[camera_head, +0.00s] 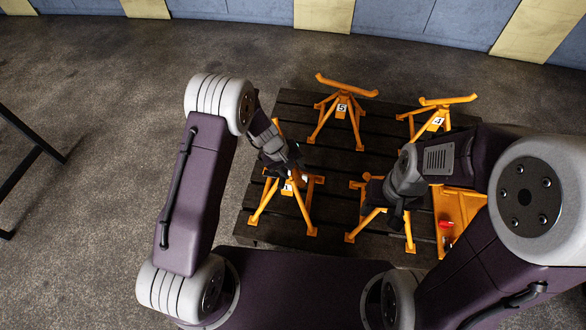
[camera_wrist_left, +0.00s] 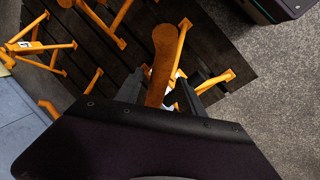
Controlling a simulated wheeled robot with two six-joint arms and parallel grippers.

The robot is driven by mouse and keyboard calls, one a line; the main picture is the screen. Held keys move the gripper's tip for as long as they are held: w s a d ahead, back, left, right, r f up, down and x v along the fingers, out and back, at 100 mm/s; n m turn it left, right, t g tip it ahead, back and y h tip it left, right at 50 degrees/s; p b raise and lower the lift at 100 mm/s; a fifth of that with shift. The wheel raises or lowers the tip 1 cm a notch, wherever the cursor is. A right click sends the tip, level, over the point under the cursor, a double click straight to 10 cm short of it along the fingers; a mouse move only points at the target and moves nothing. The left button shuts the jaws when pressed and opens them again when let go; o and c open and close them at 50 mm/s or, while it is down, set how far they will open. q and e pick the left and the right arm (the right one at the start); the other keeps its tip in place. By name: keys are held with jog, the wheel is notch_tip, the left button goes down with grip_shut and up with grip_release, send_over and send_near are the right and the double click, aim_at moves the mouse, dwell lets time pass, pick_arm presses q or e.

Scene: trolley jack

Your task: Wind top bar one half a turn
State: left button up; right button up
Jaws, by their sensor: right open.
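Orange jack stands stand on a dark slatted platform. The stand labelled 1 (camera_head: 288,188) is under my left gripper (camera_head: 297,172), which hides most of its top. In the left wrist view its top bar (camera_wrist_left: 162,62) is a worn orange-brown bar passing between the two fingers of my left gripper (camera_wrist_left: 160,76). The fingers look apart, with a narrow gap beside the bar. My right gripper (camera_head: 396,218) is open at another orange stand (camera_head: 370,222); the arm hides much of that stand's top, and I cannot tell whether they touch.
A stand labelled 5 (camera_head: 341,107) and one labelled 4 (camera_head: 437,121) stand at the back of the dark platform (camera_head: 290,105). An orange tray-like part (camera_head: 460,201) with a red item (camera_head: 446,224) lies at the right, partly behind my right arm.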

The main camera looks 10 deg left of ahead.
pick_arm(q)
jog(key=shift+r, duration=0.1)
jog(key=p+v, duration=0.3)
jog(key=v, duration=0.6)
